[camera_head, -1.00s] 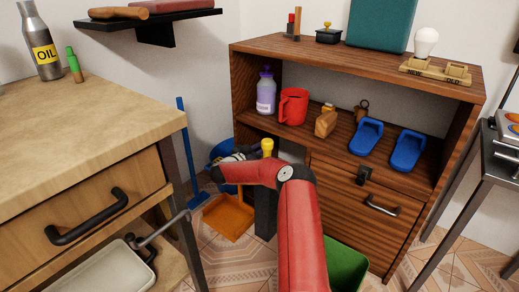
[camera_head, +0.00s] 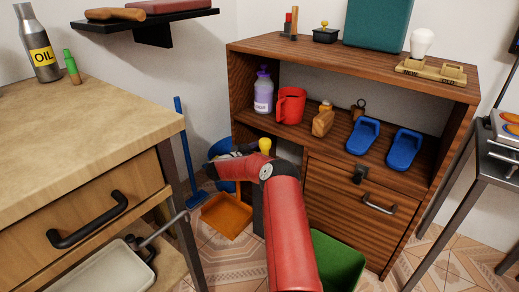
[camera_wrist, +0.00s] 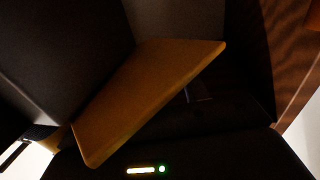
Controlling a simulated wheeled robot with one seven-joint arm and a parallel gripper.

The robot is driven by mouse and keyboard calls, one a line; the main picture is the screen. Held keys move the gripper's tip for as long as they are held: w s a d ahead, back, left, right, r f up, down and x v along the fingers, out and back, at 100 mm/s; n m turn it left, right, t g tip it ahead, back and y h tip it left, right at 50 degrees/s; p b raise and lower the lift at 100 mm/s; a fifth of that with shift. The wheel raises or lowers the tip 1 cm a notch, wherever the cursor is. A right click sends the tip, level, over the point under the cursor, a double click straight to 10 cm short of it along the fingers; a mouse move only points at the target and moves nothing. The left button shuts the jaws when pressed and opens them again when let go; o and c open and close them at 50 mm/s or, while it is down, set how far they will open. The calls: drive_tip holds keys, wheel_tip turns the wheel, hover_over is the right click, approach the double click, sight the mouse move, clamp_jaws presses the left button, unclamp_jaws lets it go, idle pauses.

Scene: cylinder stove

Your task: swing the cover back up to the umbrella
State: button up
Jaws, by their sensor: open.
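My red arm reaches to the gap left of the wooden cabinet. My gripper (camera_head: 218,158) is at its far end, largely hidden; it is open. A yellow knob (camera_head: 265,145), perhaps the umbrella's handle top, stands just beyond the arm. A dark upright stand (camera_head: 258,215) is below it, partly behind my arm. In the wrist view a tilted yellow-brown slab (camera_wrist: 145,95) lies close in front, between dark grey surfaces. I cannot tell whether it is the cover or whether it touches my gripper. No part is clearly recognisable as the cover.
The wooden cabinet (camera_head: 330,150) is close on the right. An orange dustpan (camera_head: 227,214), a blue bucket (camera_head: 222,150) and a blue broom handle (camera_head: 186,150) are around the gripper. A green bin (camera_head: 340,262) is beside my arm. The wooden counter (camera_head: 80,120) is at left.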

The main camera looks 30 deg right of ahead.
drive_tip(key=s+a, duration=0.1)
drive_tip(key=a, duration=0.6)
drive_tip(key=shift+a+p, duration=0.35)
drive_tip(key=shift+a, duration=0.05)
